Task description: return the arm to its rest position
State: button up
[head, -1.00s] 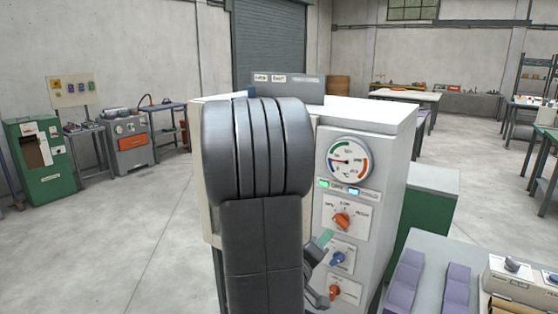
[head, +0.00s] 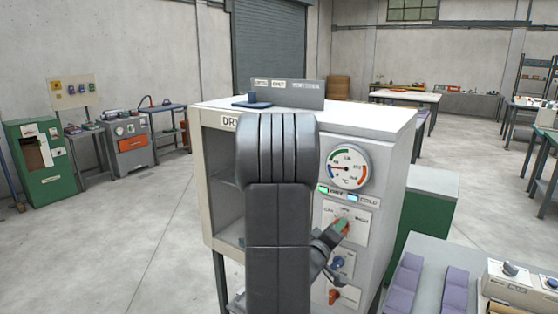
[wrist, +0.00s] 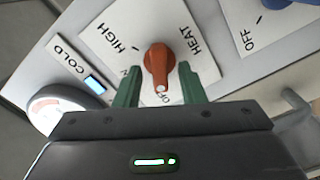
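My gripper (wrist: 158,88) is open in the wrist view. Its two green fingers stand on either side of an orange knob (wrist: 158,62), with a gap visible on both sides. The knob's white-dotted end points down the picture toward a partly hidden label. In the head view my gripper (head: 337,232) is at the upper dial on the front of the white dryer cabinet (head: 388,200), and it partly covers that knob. My dark arm rises in front of the cabinet and hides part of its front.
Below the upper dial are a blue knob (head: 338,262) and a lower orange knob (head: 334,296). A round gauge (head: 346,168) sits above. A grey table (head: 432,270) with purple blocks (head: 455,290) stands at right. The floor at left is open.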

jog(key=m+b, duration=0.1)
jog(key=m, duration=0.3)
jog(key=m+b, duration=0.2)
jog(key=m, duration=0.1)
jog(key=shift+w+d+m, duration=0.1)
jog(key=shift+d+m, duration=0.1)
jog(key=shift+m, duration=0.2)
jog(key=shift+a+r, duration=0.1)
jog(key=shift+r, duration=0.05)
